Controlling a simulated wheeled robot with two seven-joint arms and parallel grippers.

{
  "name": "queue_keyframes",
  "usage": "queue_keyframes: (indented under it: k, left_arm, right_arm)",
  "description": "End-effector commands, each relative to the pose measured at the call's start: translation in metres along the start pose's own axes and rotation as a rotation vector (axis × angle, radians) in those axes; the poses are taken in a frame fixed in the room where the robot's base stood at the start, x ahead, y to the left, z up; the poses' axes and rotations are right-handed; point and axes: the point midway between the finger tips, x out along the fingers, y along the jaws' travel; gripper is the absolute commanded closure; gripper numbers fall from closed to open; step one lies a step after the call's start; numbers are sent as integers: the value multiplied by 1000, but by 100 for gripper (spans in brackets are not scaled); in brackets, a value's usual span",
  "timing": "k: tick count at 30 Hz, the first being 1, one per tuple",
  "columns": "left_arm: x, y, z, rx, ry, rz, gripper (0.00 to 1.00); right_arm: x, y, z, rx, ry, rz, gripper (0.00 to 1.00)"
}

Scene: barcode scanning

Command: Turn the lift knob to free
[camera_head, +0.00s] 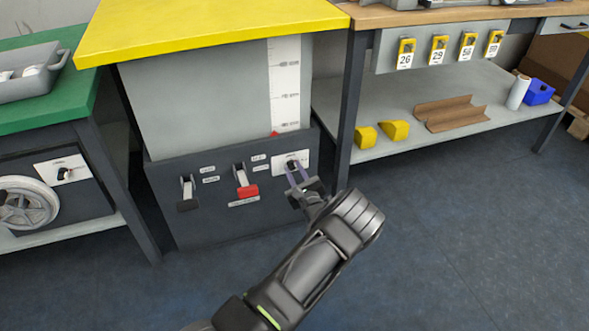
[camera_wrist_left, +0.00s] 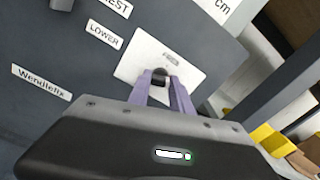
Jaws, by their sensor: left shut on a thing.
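The dark lift knob (camera_head: 291,165) sits on a white plate (camera_head: 303,158) at the right of the lift's dark front panel. In the left wrist view the knob (camera_wrist_left: 160,73) shows between the purple fingertips, in front of the white plate (camera_wrist_left: 190,62). My left gripper (camera_head: 297,172) reaches the panel from below and is shut on the knob. It also shows in the left wrist view (camera_wrist_left: 160,82). The fingers hide part of the knob, and its pointing direction and the plate's small print cannot be read. My right gripper is not in view.
The yellow lift top (camera_head: 205,25) stands above a height scale (camera_head: 285,85). A green bench (camera_head: 60,115) is at left, a wooden workbench (camera_head: 380,15) at right. The floor at right is clear.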

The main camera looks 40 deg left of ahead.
Motion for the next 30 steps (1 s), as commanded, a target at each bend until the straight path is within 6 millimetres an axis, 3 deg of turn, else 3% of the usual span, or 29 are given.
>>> queue_keyframes:
  k: [30]
  left_arm:
    - [0, 0, 0, -956, 0, 2, 100]
  right_arm:
    - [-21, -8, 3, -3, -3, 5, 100]
